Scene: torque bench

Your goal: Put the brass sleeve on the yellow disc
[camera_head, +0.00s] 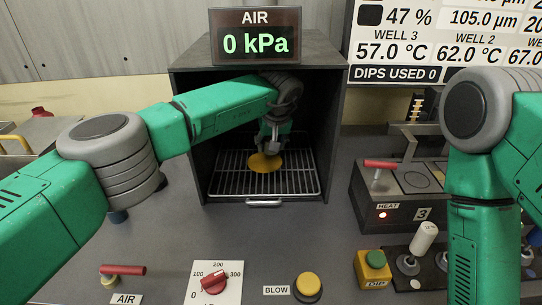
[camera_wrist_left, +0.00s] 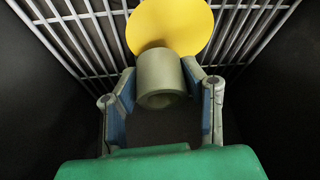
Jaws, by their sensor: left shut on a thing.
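The yellow disc (camera_head: 262,163) lies on the wire rack inside the dark open-fronted box. It also shows at the top of the left wrist view (camera_wrist_left: 170,22). My left gripper (camera_head: 271,147) reaches into the box. In the left wrist view its two fingers are shut on the sleeve (camera_wrist_left: 160,73), a short hollow cylinder that looks dull olive-grey here. The sleeve's far end overlaps the disc's near edge in that view; I cannot tell whether they touch. In the head view the sleeve is mostly hidden by the gripper. My right gripper is not in view.
The wire rack (camera_head: 225,185) has a front handle, and the box walls (camera_head: 188,130) stand close around my left arm. A heater unit with a red-handled lever (camera_head: 381,164) stands to the right. A dial (camera_head: 214,281) and a yellow button (camera_head: 308,287) sit at the front.

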